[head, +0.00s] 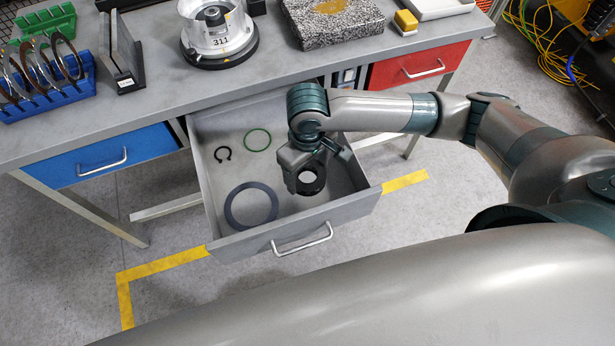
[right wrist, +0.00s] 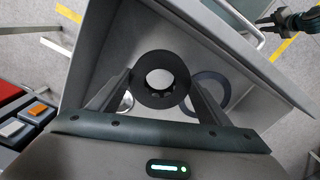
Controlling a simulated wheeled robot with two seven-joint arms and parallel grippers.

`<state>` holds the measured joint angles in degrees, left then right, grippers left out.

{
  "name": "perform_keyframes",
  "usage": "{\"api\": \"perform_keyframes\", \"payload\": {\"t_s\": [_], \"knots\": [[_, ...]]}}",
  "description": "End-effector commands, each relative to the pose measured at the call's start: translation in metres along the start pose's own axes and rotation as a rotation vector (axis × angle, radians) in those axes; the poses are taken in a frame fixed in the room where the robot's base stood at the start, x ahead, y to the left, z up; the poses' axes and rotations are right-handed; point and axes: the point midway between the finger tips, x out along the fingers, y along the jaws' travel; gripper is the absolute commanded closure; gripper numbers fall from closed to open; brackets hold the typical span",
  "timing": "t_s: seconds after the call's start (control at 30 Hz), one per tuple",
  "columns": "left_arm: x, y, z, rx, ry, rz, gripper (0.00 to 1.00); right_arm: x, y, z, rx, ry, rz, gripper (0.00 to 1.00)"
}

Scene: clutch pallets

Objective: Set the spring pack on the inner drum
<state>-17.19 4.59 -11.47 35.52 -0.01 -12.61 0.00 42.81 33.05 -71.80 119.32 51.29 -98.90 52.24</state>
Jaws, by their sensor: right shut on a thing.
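The spring pack, a thick black ring (head: 308,186), is held in my right gripper (head: 314,172) above the open drawer. In the right wrist view the black ring (right wrist: 144,84) sits between the two fingers (right wrist: 160,88), with the drawer floor showing through its hole. A silver round housing marked 311 (head: 222,42) stands on a black base on the bench; the dark hub in its middle (head: 214,16) looks like the inner drum. My right gripper is well in front of and below it. My left gripper (right wrist: 268,22) shows small at the upper right of the right wrist view.
The open drawer (head: 235,246) holds a large dark ring (head: 232,218), a green ring (head: 257,130) and a black snap ring (head: 217,154). On the bench stand a granite block (head: 350,32), a yellow box (head: 405,20), upright dark plates (head: 126,60) and a blue disc rack (head: 50,106).

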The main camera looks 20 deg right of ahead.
Motion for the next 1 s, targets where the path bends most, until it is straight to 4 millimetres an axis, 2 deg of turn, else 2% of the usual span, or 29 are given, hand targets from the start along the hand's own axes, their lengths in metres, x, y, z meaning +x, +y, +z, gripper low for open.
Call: {"api": "perform_keyframes", "payload": {"t_s": [0.67,0.87,1.0], "knots": [[0.000,0.000,0.000,0.000,0.000,0.000,0.72,-0.007,0.003,-0.002,0.006,0.003,0.002,0.55],[0.002,0.000,0.000,0.000,0.000,0.000,0.72,-0.030,0.017,-0.007,0.054,0.010,0.003,0.55],[0.004,0.000,0.000,0.000,0.000,0.000,0.72,-0.061,0.033,-0.010,0.121,0.015,0.004,0.55]]}}
